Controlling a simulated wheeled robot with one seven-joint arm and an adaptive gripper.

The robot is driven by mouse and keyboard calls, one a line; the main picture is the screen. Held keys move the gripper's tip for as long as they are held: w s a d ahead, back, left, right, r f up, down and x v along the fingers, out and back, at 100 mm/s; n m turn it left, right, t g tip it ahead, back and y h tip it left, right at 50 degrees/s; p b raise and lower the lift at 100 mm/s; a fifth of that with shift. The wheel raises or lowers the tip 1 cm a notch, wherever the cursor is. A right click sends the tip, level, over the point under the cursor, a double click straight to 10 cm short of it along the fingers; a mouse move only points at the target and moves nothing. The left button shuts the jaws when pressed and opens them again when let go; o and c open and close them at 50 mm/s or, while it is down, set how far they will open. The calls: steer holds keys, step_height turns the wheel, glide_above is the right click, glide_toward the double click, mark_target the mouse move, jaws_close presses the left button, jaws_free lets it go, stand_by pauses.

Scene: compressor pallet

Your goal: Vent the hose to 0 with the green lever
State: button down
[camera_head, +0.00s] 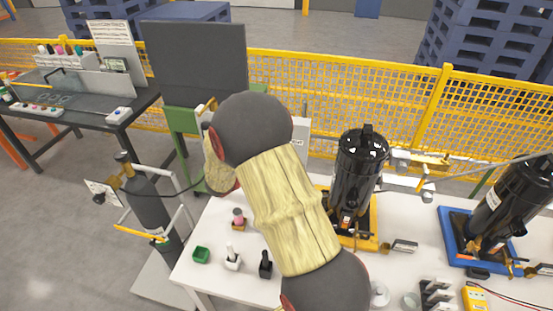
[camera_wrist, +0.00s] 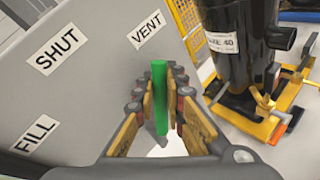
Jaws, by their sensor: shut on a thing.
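The green lever (camera_wrist: 159,95) stands between the fingers of my gripper (camera_wrist: 160,110) in the wrist view, and my gripper is shut on it. Behind it is a grey panel with the labels SHUT (camera_wrist: 56,48), VENT (camera_wrist: 146,29) and FILL (camera_wrist: 36,133). The lever is nearest the VENT label, just below it. In the head view my arm hides the lever and my gripper, and most of the panel. A dark hose (camera_head: 170,193) runs from the grey gas cylinder (camera_head: 147,205) toward my arm. No gauge reading can be made out.
A black compressor (camera_head: 360,165) stands on a yellow pallet right of my arm; another black compressor (camera_head: 515,200) stands on a blue pallet (camera_head: 455,240) farther right. A yellow mesh fence (camera_head: 330,95) runs behind.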

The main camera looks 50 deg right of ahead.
steer(key=shift+s+d+f+m+t+y+b, duration=0.35)
steer(key=shift+s+f+m+b, duration=0.2)
steer(key=shift+b, duration=0.45)
steer(key=shift+s+d+f+m+t+y+b, duration=0.2)
steer(key=shift+s+f+m+t+y+b, duration=0.3)
steer(key=shift+b, duration=0.5)
steer(key=c, duration=1.9)
jaws_free()
steer(key=shift+o, duration=0.3)
steer(key=w+v, duration=0.1)
steer(key=v, duration=1.1)
steer(key=shift+s, duration=0.45)
